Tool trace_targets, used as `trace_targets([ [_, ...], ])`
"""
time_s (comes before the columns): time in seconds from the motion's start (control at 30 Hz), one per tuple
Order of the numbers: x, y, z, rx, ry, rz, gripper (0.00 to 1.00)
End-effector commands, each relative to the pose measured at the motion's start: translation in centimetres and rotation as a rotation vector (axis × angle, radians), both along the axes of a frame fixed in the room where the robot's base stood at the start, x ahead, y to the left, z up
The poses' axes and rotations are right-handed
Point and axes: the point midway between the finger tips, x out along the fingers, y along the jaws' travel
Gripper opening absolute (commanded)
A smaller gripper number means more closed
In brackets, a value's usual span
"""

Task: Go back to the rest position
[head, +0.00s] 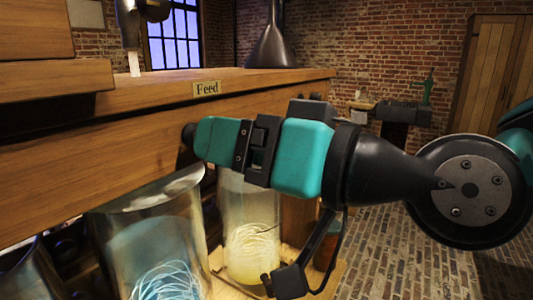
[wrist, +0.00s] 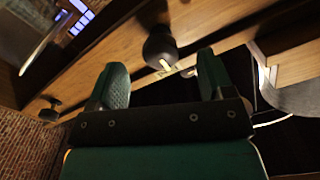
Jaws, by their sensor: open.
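My gripper (head: 205,137) is at the left end of my teal and black arm in the head view, in front of the wooden front below the "Feed" label (head: 207,88). In the wrist view its two teal fingers (wrist: 163,72) stand apart, with no object held. A round black knob (wrist: 160,46) on the wood shows between and beyond the fingertips. Part of a dark knob (head: 188,135) also shows at the gripper's tip in the head view. Whether a finger touches the knob I cannot tell.
Below my arm stand a glass jar with blue strands (head: 150,235) and a glass jar with yellow strands (head: 248,205). A second black knob (wrist: 50,110) is at the left in the wrist view. Open brick floor (head: 400,245) lies to the right.

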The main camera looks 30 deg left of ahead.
Motion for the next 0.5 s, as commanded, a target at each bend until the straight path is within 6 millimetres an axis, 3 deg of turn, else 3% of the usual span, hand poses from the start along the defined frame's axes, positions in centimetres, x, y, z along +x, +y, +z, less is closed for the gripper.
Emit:
trace_targets([
  [0.13, -0.13, -1.04, -0.17, -0.001, 0.000, 0.000, 0.74],
  [0.5, -0.15, -1.12, -0.01, -0.001, 0.000, 0.001, 0.74],
])
